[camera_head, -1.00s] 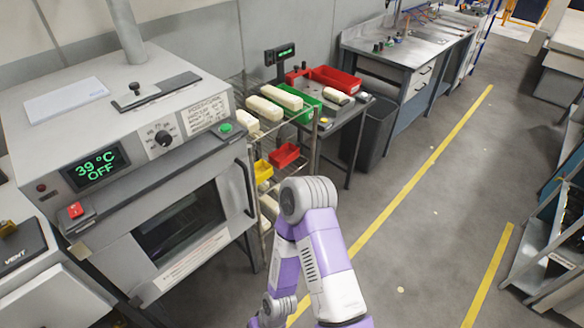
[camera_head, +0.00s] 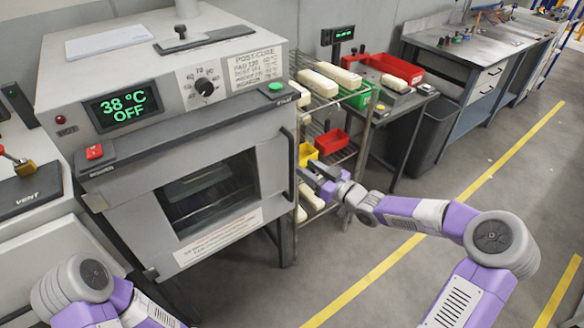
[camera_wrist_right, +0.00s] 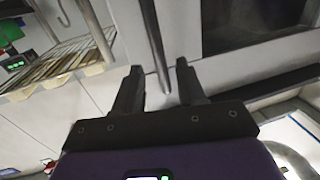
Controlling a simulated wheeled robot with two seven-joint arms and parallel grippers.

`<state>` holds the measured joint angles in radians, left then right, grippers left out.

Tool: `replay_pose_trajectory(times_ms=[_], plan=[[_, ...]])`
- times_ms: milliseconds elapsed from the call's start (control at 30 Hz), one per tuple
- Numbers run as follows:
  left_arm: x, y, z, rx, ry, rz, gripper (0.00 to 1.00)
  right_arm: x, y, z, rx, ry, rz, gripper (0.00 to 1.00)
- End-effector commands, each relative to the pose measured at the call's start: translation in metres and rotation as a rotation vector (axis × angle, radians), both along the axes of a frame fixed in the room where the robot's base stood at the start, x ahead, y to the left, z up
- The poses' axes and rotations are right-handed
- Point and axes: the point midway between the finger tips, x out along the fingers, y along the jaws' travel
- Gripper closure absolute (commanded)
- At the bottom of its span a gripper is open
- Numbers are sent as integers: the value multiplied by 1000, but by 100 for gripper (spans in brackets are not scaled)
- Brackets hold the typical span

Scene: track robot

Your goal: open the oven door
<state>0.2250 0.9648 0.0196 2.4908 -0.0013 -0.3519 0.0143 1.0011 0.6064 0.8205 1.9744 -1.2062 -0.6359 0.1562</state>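The grey oven stands at the left in the head view, its windowed door (camera_head: 210,190) shut. The door's dark upright bar handle (camera_head: 290,165) is at the door's right edge. My right gripper (camera_head: 313,178) is just right of the handle, pointing toward it. In the right wrist view the gripper (camera_wrist_right: 158,80) is open, and the handle (camera_wrist_right: 152,40) runs down between the two fingers, with gaps on both sides.
A wire rack (camera_head: 330,125) with pale blocks, a red bin (camera_head: 331,141) and a yellow bin stands right of the oven, close behind my right gripper. A vent unit (camera_head: 35,190) is at the left. The floor (camera_head: 400,285) in front and right is open.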

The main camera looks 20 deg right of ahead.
Motion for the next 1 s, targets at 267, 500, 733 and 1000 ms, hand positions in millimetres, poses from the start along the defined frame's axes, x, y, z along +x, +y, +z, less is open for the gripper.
replay_pose_trajectory(times_ms=[267, 500, 733, 1000], plan=[[0, 0, -12, 0, -1, -1, 43, 28, 15, 5, -14, -29, 6, 60], [0, 0, -21, 0, -1, 0, 43, 57, 32, 5, -14, -26, 5, 60], [0, 0, -22, 0, -1, 0, 43, 64, 36, 5, -15, -23, 4, 60], [0, 0, -22, 0, -1, 0, 43, 64, 36, 5, -15, -23, 4, 76]])
